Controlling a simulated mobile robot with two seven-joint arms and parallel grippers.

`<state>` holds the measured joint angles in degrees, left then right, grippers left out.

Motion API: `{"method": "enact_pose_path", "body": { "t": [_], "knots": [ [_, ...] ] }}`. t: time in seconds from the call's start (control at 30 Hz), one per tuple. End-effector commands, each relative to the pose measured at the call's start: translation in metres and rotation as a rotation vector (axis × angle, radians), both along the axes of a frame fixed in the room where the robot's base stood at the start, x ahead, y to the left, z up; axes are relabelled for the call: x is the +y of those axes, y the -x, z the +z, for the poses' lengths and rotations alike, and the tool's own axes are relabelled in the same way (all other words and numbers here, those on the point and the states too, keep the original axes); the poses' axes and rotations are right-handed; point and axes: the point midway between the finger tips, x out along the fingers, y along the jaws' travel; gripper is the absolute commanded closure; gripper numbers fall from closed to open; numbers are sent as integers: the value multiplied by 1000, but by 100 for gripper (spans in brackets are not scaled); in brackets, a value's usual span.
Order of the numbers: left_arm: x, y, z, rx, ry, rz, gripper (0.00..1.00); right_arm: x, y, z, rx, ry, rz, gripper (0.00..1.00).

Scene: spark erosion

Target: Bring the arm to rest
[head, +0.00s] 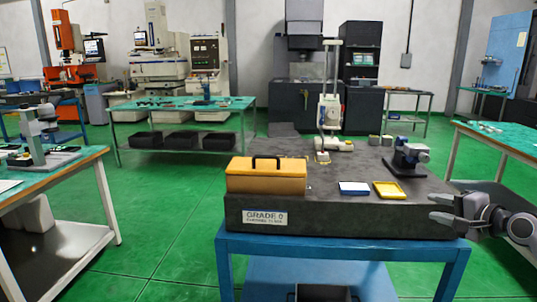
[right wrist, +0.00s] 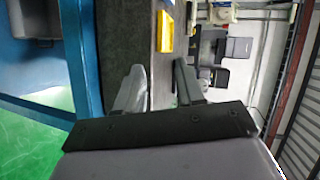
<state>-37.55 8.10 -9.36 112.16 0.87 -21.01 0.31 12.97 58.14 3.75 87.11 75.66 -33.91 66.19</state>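My right gripper (head: 434,207) is at the right end of the dark granite surface plate (head: 330,222), close to its front right corner. Its two grey fingers are apart with nothing between them. In the right wrist view the gripper (right wrist: 158,72) also shows open, its fingers pointing along the plate's edge. I cannot tell whether a finger touches the plate. My left gripper is not in view.
The plate rests on a blue stand (head: 340,247). On it are an orange case (head: 266,176), a blue-and-white box (head: 354,188), a yellow tray (head: 390,190), a grey holder (head: 408,158) and a height gauge (head: 329,110). Green floor (head: 165,225) lies open at left.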

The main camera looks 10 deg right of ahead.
Motion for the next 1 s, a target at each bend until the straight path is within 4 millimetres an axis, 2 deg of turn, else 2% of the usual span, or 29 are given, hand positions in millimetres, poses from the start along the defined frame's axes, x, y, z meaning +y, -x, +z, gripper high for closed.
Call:
{"method": "enact_pose_path", "body": {
  "t": [0.03, 0.13, 0.2, 0.3, 0.43, 0.53, 0.6, 0.7, 0.83, 1.0],
  "knots": [
    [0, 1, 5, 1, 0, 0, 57, 19, 4, -33, 32, 72, 35, 62],
    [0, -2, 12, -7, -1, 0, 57, 54, 19, -94, 83, 241, 114, 62],
    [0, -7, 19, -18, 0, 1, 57, 82, 35, -136, 113, 364, 180, 62],
    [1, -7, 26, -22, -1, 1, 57, 127, 68, -190, 139, 541, 288, 62],
    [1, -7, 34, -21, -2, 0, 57, 190, 123, -242, 141, 776, 440, 62],
    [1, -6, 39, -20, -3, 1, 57, 236, 168, -265, 124, 951, 546, 62],
    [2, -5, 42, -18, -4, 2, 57, 263, 196, -273, 107, 1062, 607, 62],
    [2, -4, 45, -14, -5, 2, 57, 292, 227, -275, 84, 1195, 674, 62],
    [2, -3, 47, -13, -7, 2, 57, 314, 251, -273, 63, 1314, 726, 62],
    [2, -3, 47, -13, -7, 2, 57, 322, 260, -272, 54, 1370, 747, 62]
  ]
}}
